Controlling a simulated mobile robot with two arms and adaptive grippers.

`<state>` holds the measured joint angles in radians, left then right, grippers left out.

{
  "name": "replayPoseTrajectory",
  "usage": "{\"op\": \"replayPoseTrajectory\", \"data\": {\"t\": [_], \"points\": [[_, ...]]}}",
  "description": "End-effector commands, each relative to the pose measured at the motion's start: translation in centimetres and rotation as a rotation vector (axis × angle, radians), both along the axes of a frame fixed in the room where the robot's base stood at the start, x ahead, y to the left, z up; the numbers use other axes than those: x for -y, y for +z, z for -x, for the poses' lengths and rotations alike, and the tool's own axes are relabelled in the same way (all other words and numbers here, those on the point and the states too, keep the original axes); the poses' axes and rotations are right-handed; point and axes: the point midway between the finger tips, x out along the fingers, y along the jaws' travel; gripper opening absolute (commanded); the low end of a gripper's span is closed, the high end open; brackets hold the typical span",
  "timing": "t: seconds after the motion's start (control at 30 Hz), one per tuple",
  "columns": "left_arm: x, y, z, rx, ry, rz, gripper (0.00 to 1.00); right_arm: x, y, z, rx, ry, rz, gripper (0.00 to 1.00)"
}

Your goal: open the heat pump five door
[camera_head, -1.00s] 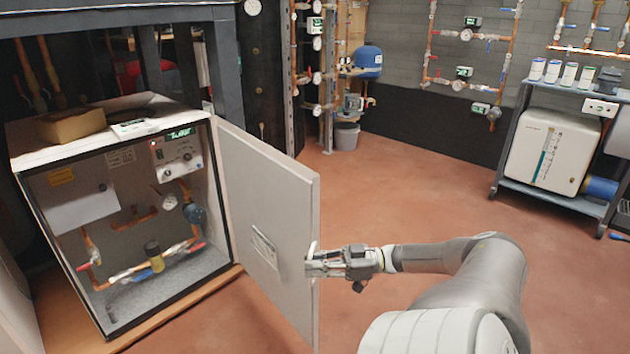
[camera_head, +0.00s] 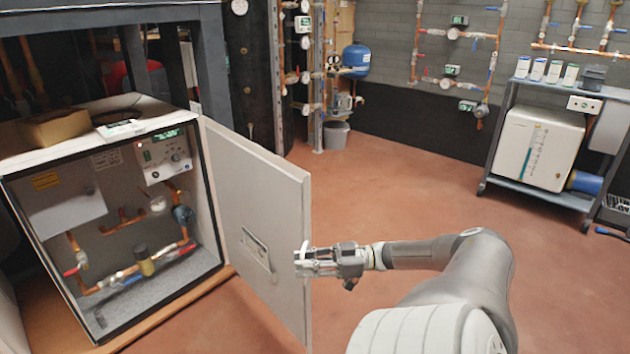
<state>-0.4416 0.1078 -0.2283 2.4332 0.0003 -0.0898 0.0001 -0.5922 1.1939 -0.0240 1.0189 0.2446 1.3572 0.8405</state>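The heat pump (camera_head: 110,130) is a white cabinet at the left, with copper pipes, valves and a control panel (camera_head: 163,155) showing inside. Its grey door (camera_head: 240,190) is hinged on the right side of the cabinet and stands wide open, swung out towards me. My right gripper (camera_head: 300,262) is at the door's free outer edge, with its fingertips overlapping that edge and a small pale piece there. The fingers are too small to tell whether they are closed on it. My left gripper is not in view.
A brown block (camera_head: 57,128) and a small display box (camera_head: 120,128) lie on the cabinet top. A dark frame (camera_head: 210,70) stands behind it. A shelf cart (camera_head: 505,120) with a white unit stands at the right. The red floor between is clear.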

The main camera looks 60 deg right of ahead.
Motion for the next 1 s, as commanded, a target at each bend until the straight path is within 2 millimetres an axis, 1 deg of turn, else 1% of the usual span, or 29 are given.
{"op": "replayPoseTrajectory", "data": {"t": [0.17,0.33,0.5,0.73,1.0], "points": [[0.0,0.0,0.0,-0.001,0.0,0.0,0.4,1.4,-0.2,2.0,-0.005,-0.004,0.002,0.18],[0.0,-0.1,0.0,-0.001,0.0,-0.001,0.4,3.7,-0.1,5.2,-0.002,-0.006,0.002,0.18],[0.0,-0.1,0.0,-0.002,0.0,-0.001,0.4,5.4,0.0,7.5,0.0,-0.004,0.002,0.18],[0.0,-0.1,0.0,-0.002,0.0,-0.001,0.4,6.5,0.0,9.2,0.0,-0.003,0.002,0.18],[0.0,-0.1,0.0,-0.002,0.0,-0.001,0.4,6.7,0.0,9.6,0.0,-0.001,0.0,0.18]]}}
